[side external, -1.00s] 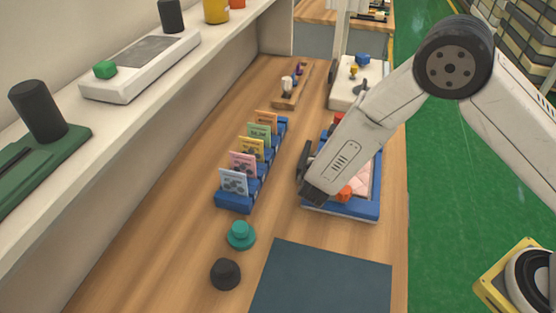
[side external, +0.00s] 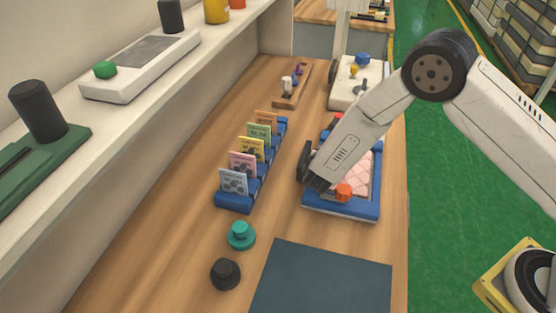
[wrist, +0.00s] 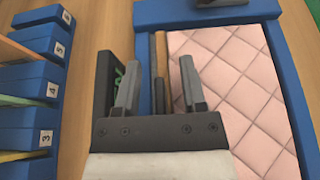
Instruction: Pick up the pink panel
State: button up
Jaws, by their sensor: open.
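The pink quilted panel (side external: 361,178) lies in a blue tray (side external: 340,208) on the wooden bench. My gripper (side external: 308,172) is at the tray's left side, partly hidden by its own link. In the wrist view my gripper (wrist: 160,85) is open, with nothing held. Its right finger overlaps the left edge of the pink panel (wrist: 235,75), while its left finger is left of the tray's inner edge. A brown strip (wrist: 160,55) and a dark rod show between the fingers. I cannot tell the height of the fingertips above the panel.
A blue rack (side external: 236,203) of coloured cards stands left of the tray. An orange knob (side external: 344,192) is at the tray's near end. A teal knob (side external: 240,236) and a black knob (side external: 225,274) stand nearer. A dark mat (side external: 322,280) lies bare in front.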

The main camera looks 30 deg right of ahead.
dwell(0.4)
grip_shut()
jog(key=shift+r, duration=0.15)
jog(key=shift+r, duration=4.9)
